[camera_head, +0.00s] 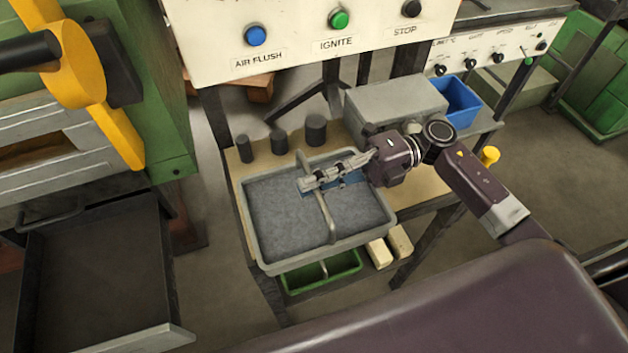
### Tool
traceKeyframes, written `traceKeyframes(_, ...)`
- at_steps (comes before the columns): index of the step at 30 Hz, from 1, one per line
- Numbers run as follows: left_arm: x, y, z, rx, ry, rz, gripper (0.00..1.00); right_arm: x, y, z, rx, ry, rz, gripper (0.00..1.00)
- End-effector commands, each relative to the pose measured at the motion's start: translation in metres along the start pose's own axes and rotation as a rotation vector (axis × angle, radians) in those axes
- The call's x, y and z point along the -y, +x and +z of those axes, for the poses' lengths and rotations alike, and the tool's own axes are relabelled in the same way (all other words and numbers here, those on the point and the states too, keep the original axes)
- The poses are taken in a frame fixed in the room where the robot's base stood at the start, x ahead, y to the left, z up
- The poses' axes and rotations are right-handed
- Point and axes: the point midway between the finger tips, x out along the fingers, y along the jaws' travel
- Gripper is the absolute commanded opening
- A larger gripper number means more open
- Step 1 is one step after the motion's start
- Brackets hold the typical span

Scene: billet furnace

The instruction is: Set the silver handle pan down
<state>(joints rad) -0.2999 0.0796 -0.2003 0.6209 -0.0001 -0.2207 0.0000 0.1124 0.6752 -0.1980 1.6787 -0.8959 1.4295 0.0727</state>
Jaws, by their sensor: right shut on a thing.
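The silver handle pan (252,222) is a wide grey tray filled with grey granular material. Its silver handle (328,222) arches across the middle. My right gripper (312,182) reaches in from the right and is shut on the handle. The pan looks level, over the wooden-topped table (232,160). I cannot tell whether it touches the top or hangs just above it. The fingers hide a part of the handle. My left gripper is not in view.
Several dark cylinders (281,142) stand behind the pan. A grey box (395,105) and a blue bin (457,100) are at the back right. A green tray (322,272) and pale blocks (380,253) lie below. An open dark drawer (95,265) is at left.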

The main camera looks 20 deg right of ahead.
Motion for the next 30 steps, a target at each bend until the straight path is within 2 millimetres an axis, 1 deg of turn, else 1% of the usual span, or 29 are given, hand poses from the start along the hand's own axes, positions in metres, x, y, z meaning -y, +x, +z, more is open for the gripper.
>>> traceKeyframes(1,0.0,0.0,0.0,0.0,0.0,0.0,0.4,-0.003,0.0,0.0,0.0,-0.003,0.004,0.0)
traceKeyframes(5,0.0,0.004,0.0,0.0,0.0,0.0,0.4,0.002,0.0,0.0,0.0,-0.003,0.003,0.0)
traceKeyframes(6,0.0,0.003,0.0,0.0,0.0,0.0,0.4,0.003,0.0,0.0,0.0,0.0,-0.001,0.11)
traceKeyframes(10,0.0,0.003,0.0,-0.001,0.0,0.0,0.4,0.002,0.0,0.0,0.0,0.0,-0.001,0.25)
traceKeyframes(17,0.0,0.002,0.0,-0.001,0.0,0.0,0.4,0.002,0.0,0.0,0.0,0.0,-0.001,0.25)
traceKeyframes(21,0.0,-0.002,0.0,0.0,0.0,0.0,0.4,-0.003,-0.001,0.0,0.001,-0.001,-0.001,0.25)
traceKeyframes(23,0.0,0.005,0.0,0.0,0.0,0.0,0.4,0.003,-0.009,0.001,0.003,0.001,-0.004,0.25)
traceKeyframes(26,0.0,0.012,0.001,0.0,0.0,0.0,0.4,0.004,-0.027,0.001,0.003,0.001,-0.006,0.25)
traceKeyframes(30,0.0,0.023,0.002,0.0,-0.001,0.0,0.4,0.004,-0.059,0.001,0.003,0.0,-0.005,0.25)
